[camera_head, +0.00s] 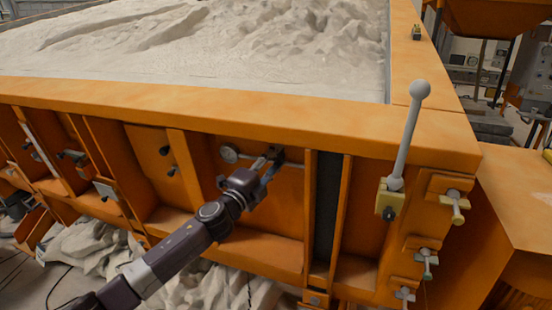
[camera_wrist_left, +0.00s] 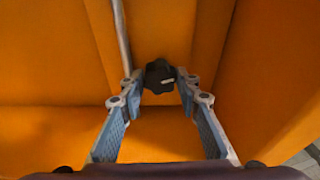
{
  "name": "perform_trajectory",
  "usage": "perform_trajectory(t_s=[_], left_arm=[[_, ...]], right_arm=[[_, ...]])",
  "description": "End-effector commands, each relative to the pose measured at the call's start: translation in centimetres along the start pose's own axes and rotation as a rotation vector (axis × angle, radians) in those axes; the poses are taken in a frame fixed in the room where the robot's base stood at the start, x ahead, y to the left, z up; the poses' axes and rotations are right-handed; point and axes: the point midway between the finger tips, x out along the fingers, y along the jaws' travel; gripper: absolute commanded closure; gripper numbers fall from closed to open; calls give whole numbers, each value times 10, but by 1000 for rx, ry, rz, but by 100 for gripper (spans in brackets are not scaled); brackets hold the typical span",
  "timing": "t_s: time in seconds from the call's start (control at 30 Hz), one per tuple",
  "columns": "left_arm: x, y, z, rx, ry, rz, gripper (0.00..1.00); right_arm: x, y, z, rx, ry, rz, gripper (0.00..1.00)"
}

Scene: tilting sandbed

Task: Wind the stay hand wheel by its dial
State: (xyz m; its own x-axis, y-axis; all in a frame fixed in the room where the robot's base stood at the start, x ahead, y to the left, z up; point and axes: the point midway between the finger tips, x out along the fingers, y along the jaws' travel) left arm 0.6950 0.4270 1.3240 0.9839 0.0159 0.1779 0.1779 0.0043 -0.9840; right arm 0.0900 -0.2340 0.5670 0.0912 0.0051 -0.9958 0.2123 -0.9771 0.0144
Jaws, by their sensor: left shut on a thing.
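The stay hand wheel is a small black lobed knob (camera_wrist_left: 158,79) with a pale mark on it, in front of an orange panel. My left gripper (camera_wrist_left: 161,86) has its fingertips on both sides of this knob and is shut on it. In the head view my left gripper (camera_head: 268,168) reaches up to the dark knob (camera_head: 278,154) on the front wall of the sandbed. A round grey disc (camera_head: 229,154), which looks like the dial, sits just left of the gripper. Its markings are too small to read. My right gripper is not in view.
The orange sandbed rim (camera_head: 250,106) runs above the knob, with pale sand (camera_head: 220,50) behind it. A grey lever with a ball top (camera_head: 409,130) stands to the right. Other dark knobs (camera_head: 168,160) sit on panels to the left. Upright orange ribs flank the gripper.

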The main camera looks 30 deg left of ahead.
Motion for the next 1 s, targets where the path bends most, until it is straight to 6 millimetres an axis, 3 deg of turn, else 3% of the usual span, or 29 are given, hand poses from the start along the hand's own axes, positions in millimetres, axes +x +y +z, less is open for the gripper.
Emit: perform_trajectory(t_s=[0.3,0.77,0.8,0.93,1.0], left_arm=[[0,2,-1,95,1,24,94],[0,2,-1,107,2,27,94],[0,2,-1,107,2,27,68],[0,2,-1,107,2,27,54],[0,2,-1,107,1,26,52]], right_arm=[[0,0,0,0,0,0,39],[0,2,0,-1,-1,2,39],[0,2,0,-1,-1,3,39],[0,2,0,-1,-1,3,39],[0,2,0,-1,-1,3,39]])
